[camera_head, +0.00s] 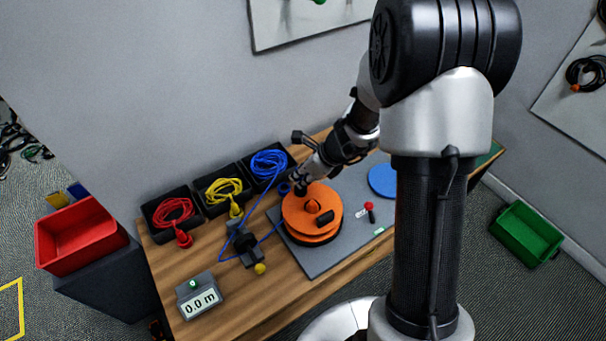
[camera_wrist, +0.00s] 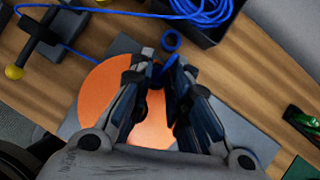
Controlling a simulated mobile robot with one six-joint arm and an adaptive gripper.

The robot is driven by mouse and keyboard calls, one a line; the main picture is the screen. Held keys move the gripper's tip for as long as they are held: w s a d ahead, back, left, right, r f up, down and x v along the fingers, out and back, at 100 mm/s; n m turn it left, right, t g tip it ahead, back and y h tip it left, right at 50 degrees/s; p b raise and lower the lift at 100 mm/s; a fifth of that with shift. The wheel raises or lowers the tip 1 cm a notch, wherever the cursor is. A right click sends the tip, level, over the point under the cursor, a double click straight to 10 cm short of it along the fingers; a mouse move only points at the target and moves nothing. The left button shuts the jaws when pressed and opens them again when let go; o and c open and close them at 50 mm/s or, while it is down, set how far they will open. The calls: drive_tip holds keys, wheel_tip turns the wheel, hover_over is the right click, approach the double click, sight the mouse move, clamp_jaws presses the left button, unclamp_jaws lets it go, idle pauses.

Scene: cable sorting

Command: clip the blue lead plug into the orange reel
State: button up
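The orange reel (camera_head: 297,211) lies flat on a grey mat, with a dark block and an orange knob on its top. In the wrist view its orange face (camera_wrist: 97,95) is partly hidden by the fingers. My gripper (camera_head: 298,186) is at the reel's far left edge, with its fingers (camera_wrist: 163,62) nearly together. A small blue piece, apparently the blue lead plug (camera_wrist: 167,72), shows between the fingertips; most of it is hidden. The blue lead (camera_head: 265,238) runs through a dark guide (camera_head: 246,248) to the reel's left side. A blue ring (camera_wrist: 172,40) lies just beyond the fingertips.
Black trays hold red (camera_head: 173,211), yellow (camera_head: 222,189) and blue (camera_head: 268,164) cable coils along the wall. A meter reading 0.0 m (camera_head: 199,300) stands at the front left. A blue disc (camera_head: 382,180) and a red-topped tool (camera_head: 369,208) lie right of the reel.

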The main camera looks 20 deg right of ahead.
drive_tip(key=o, duration=0.5)
drive_tip(key=v, duration=1.2)
drive_tip(key=s+a+r+n+h, duration=0.1)
drive_tip(key=s+a+r+n, duration=0.5)
drive_tip(key=s+r+n, duration=0.55)
drive_tip(key=s+n+h, duration=0.1)
drive_tip(key=s+n, duration=0.2)
drive_tip(key=n, duration=0.2)
drive_tip(key=s+d+n+h, duration=0.1)
drive_tip(key=s+n, duration=0.3)
drive_tip(key=n, duration=0.2)
drive_tip(key=s+r+n+h, duration=0.1)
drive_tip(key=s+n, duration=0.3)
drive_tip(key=n, duration=0.1)
drive_tip(key=shift+s+d+n, duration=0.1)
drive_tip(key=shift+d+n, duration=0.15)
drive_tip(key=shift+d, duration=0.05)
